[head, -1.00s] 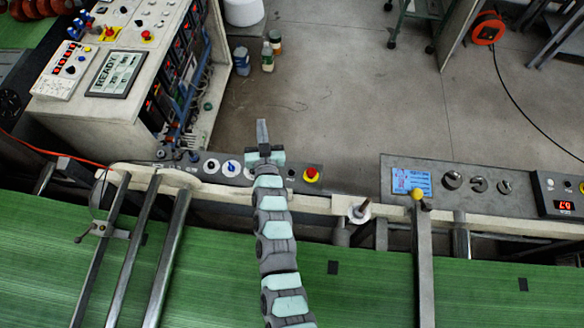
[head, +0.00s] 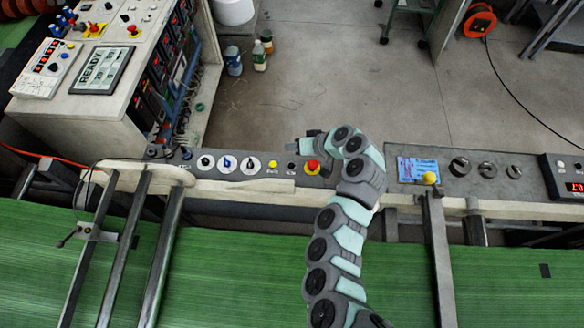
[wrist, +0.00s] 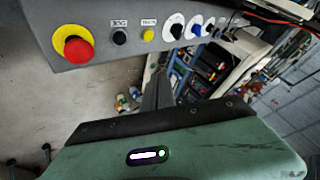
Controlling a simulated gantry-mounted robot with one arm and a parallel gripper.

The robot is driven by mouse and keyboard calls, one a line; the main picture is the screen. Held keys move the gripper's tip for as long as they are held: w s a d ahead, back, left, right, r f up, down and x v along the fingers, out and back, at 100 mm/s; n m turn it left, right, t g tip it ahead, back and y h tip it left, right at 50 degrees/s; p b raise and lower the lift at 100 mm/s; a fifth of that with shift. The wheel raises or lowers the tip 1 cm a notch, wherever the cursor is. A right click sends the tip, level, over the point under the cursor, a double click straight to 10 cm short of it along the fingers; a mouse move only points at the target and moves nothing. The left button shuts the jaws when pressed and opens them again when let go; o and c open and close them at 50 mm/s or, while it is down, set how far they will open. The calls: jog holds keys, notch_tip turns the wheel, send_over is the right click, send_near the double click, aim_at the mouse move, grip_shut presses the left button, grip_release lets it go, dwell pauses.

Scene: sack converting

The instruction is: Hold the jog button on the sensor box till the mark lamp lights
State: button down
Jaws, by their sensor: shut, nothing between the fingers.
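The dark box with a red digital display (head: 574,187) stands at the right end of the rail, cut off by the frame edge; its small buttons are too small to read, and I cannot make out a lit mark lamp. My gripper (head: 292,145) points left above the control strip, beside the red stop button (head: 312,167), well left of that box. In the wrist view my gripper's fingers (wrist: 158,92) are shut and empty, apart from the strip. That strip shows a black button (wrist: 120,37) and a yellow button (wrist: 148,34) with small labels.
A grey panel (head: 460,183) with a blue screen and several knobs lies between my arm and the display box. A yellow-tipped lever (head: 430,178) stands before it. Green sack web (head: 230,265) runs below. The console (head: 98,68) shows READY.

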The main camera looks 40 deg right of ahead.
jog(key=shift+s+a+r, duration=0.1)
jog(key=shift+s+r, duration=0.05)
jog(key=shift+s, duration=0.1)
jog(key=b, duration=0.4)
send_over(294, 167)
notch_tip(294, 167, down, 8)
jog(key=shift+r, duration=0.1)
jog(key=shift+f+b, duration=0.4)
jog(key=shift+f, duration=0.1)
jog(key=shift+f, duration=0.1)
dwell(1.6)
jog(key=shift+f+b, duration=0.4)
jog(key=shift+b, duration=0.25)
